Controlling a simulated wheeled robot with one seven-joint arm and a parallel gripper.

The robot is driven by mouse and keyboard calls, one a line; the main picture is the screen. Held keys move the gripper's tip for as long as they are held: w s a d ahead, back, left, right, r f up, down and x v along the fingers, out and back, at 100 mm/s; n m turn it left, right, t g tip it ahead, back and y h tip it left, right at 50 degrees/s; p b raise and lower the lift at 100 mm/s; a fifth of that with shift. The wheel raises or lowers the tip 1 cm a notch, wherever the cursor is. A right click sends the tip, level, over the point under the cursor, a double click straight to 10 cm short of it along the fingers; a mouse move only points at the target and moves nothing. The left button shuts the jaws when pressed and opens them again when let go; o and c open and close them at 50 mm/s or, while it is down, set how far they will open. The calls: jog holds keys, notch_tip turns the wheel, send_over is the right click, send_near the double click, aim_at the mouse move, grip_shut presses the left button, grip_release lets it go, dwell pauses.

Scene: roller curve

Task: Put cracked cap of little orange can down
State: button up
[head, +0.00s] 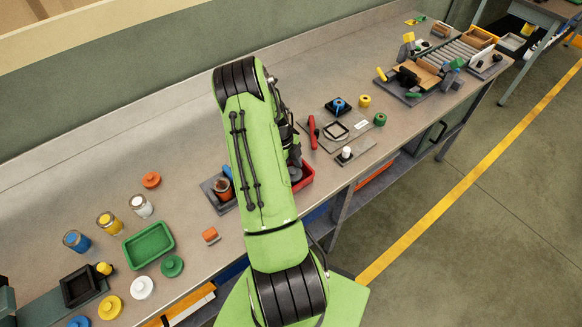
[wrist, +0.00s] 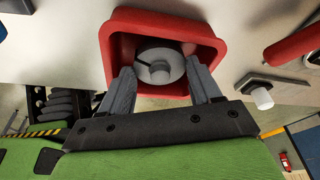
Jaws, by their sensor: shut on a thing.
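My gripper (wrist: 163,76) is shut on a round pale grey cap (wrist: 152,55) with a knob in its middle and a dark line like a crack on its left side. The cap is held over or in the red tray (wrist: 120,28); I cannot tell whether it touches the floor of the tray. In the head view my arm hides the gripper and the cap, and only the right part of the red tray (head: 307,180) shows. A little orange-brown can (head: 223,190) stands on a grey base just left of my arm.
Left of my arm are an orange block (head: 210,236), an orange lid (head: 151,180), a green tray (head: 148,244) and several jars and lids. Right of it are a red tool (head: 312,132) and a grey plate with a white knob (head: 346,153). The bench's back left is clear.

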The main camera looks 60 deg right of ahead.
jog(key=shift+f+b, duration=0.4)
jog(key=shift+b, duration=0.1)
jog(key=shift+f+b, duration=0.25)
jog(key=shift+b, duration=0.15)
jog(key=o, duration=0.8)
jog(key=shift+o, duration=0.2)
